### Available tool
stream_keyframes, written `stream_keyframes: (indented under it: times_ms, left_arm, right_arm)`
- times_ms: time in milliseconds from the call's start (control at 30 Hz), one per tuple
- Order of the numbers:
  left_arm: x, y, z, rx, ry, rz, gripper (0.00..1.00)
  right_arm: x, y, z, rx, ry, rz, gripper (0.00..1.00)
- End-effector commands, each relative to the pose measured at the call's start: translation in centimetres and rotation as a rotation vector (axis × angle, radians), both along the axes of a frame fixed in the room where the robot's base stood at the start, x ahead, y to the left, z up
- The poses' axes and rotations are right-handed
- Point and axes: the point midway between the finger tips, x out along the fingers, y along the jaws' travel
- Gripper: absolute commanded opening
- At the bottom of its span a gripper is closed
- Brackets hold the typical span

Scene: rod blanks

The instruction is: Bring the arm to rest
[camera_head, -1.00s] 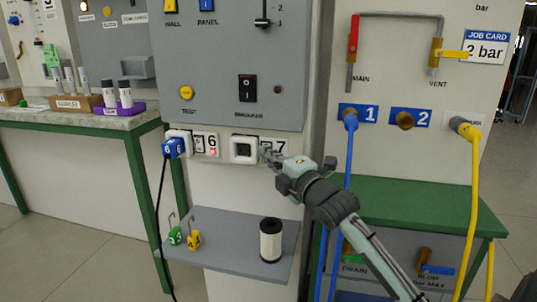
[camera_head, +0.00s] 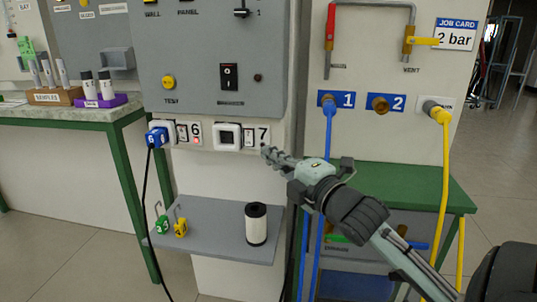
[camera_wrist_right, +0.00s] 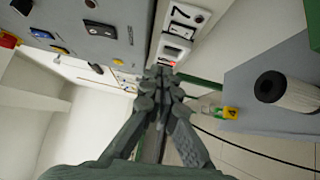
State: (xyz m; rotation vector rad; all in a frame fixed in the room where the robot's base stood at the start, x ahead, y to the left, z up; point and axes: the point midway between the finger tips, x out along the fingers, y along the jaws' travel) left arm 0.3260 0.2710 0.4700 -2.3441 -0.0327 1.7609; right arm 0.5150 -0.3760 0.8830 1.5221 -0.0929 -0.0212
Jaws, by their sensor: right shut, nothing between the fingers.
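My right gripper (camera_head: 268,152) is shut and empty. It hovers in front of the wall, just right of and slightly below the label 7, apart from the square white socket 7 (camera_head: 227,137). In the right wrist view its fingers (camera_wrist_right: 160,74) meet with nothing between them. My right arm reaches in from the lower right. My left gripper is not in view.
A blue plug (camera_head: 157,137) with a black cable sits at socket 6. A grey shelf (camera_head: 215,225) below bears a black-and-white cylinder (camera_head: 256,223) and green and yellow padlock-like tags. Blue and yellow hoses (camera_head: 445,190) hang at the right, near a green bench (camera_head: 400,180).

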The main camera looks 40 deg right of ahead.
Motion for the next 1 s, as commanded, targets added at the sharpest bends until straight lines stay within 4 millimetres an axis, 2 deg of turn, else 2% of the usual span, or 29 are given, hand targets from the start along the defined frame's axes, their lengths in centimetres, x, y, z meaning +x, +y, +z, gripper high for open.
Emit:
stream_keyframes:
  times_ms: [400, 467, 533, 567, 667, 700, 767, 800, 867, 900, 1000]
  left_arm:
    - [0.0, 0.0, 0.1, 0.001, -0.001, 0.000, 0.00]
    - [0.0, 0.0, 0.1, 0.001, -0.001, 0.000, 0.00]
    - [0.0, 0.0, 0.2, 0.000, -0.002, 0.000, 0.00]
    - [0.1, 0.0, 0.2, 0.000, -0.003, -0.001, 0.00]
    - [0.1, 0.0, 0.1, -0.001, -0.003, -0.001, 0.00]
    - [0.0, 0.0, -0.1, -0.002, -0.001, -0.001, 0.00]
    - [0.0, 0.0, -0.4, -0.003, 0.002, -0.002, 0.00]
    - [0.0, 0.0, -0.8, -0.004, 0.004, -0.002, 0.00]
    - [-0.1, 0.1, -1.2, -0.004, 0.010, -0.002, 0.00]
    - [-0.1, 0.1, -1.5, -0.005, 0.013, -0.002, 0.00]
    - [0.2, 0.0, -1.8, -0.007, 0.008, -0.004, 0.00]
  right_arm:
    - [0.0, 0.0, -0.1, 0.002, 0.002, -0.001, 0.00]
    - [0.1, -0.1, -0.7, 0.018, 0.014, -0.006, 0.00]
    - [0.2, -0.4, -2.4, 0.068, 0.053, -0.021, 0.00]
    - [0.2, -0.5, -3.6, 0.102, 0.079, -0.030, 0.00]
    - [0.1, -1.0, -9.3, 0.266, 0.202, -0.088, 0.00]
    - [-0.3, -0.9, -12.1, 0.344, 0.259, -0.120, 0.00]
    - [-1.0, -0.7, -16.3, 0.463, 0.346, -0.176, 0.00]
    - [-1.7, -0.4, -19.1, 0.538, 0.402, -0.217, 0.00]
    - [-3.0, 0.2, -23.0, 0.644, 0.482, -0.281, 0.00]
    - [-3.9, 0.8, -25.5, 0.711, 0.532, -0.327, 0.00]
    - [-6.9, 2.6, -31.4, 0.869, 0.652, -0.453, 0.00]
